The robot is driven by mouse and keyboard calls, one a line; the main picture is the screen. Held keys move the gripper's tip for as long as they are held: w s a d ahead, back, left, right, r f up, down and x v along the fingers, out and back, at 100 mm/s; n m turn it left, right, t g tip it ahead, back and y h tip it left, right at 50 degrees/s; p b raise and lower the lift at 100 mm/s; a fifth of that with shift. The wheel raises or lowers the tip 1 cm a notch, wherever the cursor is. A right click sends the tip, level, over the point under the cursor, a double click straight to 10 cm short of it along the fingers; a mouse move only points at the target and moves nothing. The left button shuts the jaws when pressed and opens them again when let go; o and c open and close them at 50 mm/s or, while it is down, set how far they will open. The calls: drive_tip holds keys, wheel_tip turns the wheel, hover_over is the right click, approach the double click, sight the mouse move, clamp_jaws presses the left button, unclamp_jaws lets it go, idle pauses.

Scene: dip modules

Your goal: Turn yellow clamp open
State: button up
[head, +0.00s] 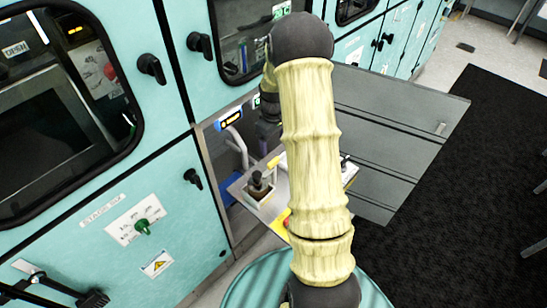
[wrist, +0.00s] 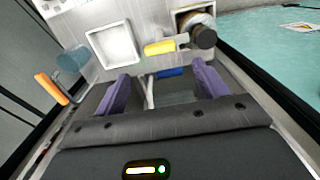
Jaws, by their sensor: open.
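The yellow clamp handle (wrist: 159,47) lies roughly level in the upper middle of the wrist view, its right end beside a dark round knob (wrist: 203,37). A small yellow piece, seemingly the same handle (head: 273,162), shows in the head view on the pulled-out panel, partly behind my arm. My gripper (wrist: 163,84) has two purple fingers spread wide, with nothing held between them. The yellow handle appears beyond the fingertips, apart from them.
A blue bar (wrist: 170,72) shows between the fingers. An orange handle (wrist: 48,87) and a blue-grey cylinder (wrist: 73,58) stand at left. A white square recess (wrist: 115,43) is left of the clamp. A grey open door (head: 395,125) and teal cabinets (head: 75,215) flank the panel.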

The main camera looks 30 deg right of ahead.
sight(274, 160)
wheel_tip(274, 160, down, 9)
drive_tip(key=shift+r+p, duration=0.1)
drive_tip(key=shift+p, duration=0.4)
drive_tip(key=c, duration=1)
